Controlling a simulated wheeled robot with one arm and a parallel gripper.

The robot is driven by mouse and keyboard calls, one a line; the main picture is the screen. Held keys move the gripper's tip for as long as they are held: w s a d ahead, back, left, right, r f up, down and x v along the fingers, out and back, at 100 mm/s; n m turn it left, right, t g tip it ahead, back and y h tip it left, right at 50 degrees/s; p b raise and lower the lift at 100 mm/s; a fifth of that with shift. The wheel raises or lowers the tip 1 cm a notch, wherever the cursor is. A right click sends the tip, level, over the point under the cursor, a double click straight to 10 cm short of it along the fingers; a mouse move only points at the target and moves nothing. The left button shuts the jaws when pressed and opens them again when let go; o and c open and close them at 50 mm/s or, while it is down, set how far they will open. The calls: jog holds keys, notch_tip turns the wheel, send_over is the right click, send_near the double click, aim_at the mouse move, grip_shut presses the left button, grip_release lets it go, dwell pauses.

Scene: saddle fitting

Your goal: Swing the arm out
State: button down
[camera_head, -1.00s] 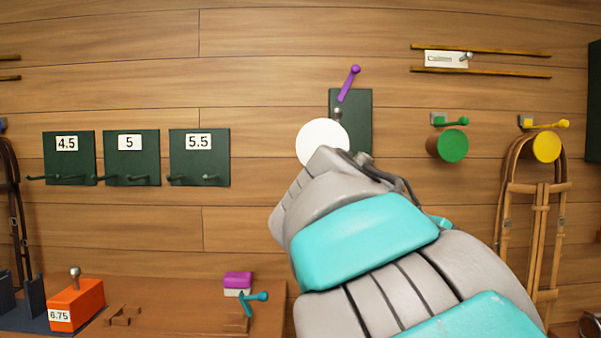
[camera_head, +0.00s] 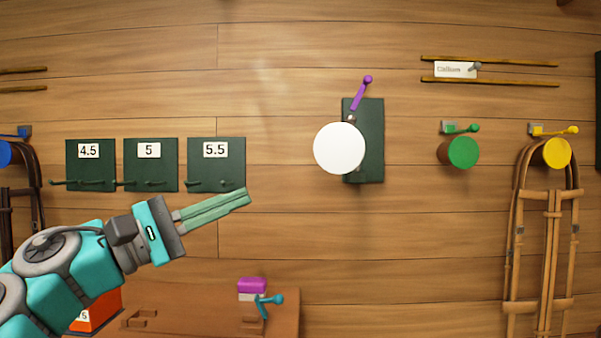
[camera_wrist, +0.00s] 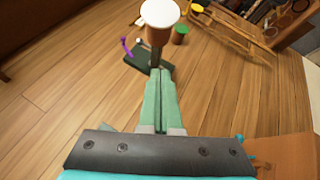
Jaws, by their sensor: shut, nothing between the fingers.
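My gripper (camera_head: 246,196) is at the left in the head view, in front of the wooden wall and just below the green plate marked 5.5 (camera_head: 227,154). Its two green fingers lie together, pointing right and slightly up, with nothing between them. My teal and grey arm comes in from the lower left. In the wrist view my gripper (camera_wrist: 160,72) shows with both fingers side by side. Beyond their tips is a peg with a round white end (camera_wrist: 159,12), which faces me in the head view (camera_head: 339,148) in front of a dark green plate (camera_head: 374,140).
A purple lever (camera_head: 361,94) tops that plate. Plates marked 4.5 (camera_head: 72,165) and 5 (camera_head: 132,163) hang left. Green (camera_head: 463,152) and yellow (camera_head: 557,153) pegs stand right, with brown straps (camera_head: 552,230) under the yellow one. My arm partly hides an orange block (camera_head: 98,311) below.

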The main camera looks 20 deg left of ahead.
aim_at(350, 142)
jog(key=s+d+r+b+x, duration=0.1)
jog(key=b+x, duration=0.3)
jog(key=x, duration=0.7)
jog(key=shift+s+d+r, duration=0.25)
jog(key=shift+s+d, duration=0.05)
jog(key=shift+d, duration=0.2)
jog(key=shift+d, duration=0.1)
